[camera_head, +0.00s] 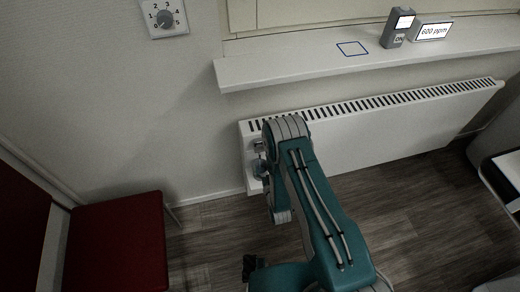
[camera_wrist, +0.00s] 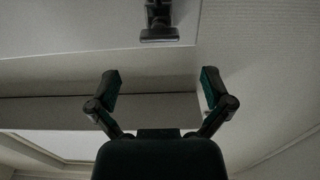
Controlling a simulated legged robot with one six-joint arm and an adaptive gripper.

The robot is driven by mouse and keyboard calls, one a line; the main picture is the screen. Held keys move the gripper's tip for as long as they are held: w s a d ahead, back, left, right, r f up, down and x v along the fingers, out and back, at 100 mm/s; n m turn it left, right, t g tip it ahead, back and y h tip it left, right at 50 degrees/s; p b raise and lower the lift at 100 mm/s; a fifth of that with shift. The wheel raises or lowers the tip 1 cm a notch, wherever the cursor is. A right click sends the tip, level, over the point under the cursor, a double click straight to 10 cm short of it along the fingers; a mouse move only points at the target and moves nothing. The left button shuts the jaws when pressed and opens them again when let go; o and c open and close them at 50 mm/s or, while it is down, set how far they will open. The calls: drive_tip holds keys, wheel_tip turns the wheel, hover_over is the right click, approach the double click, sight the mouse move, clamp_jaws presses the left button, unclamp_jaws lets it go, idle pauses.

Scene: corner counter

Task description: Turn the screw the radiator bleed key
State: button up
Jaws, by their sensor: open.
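A white panel radiator (camera_head: 400,132) hangs on the wall below the window sill in the head view. A small metallic fitting (camera_head: 259,146) shows at its left end, partly hidden by my arm. In the wrist view a dark fitting (camera_wrist: 159,22) sticks out at the top centre; I cannot tell whether it is the bleed key, the screw or a valve. My gripper (camera_wrist: 160,78) is open, with its two fingers spread wide and nothing between them. The dark fitting lies beyond the fingertips, in line with the gap. I cannot make out the fingers in the head view.
A white sill (camera_head: 300,58) juts out above the radiator, with a blue outlined square (camera_head: 352,48), a grey device (camera_head: 397,28) and a ppm display (camera_head: 432,31). A dial (camera_head: 165,18) is on the wall. A red seat (camera_head: 117,245) stands left. Wooden floor (camera_head: 410,205) is open at right.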

sight(260, 149)
drive_tip(key=x, duration=0.7)
drive_tip(key=shift+w+a, duration=0.1)
drive_tip(key=shift+w, duration=0.25)
drive_tip(key=c, duration=1.1)
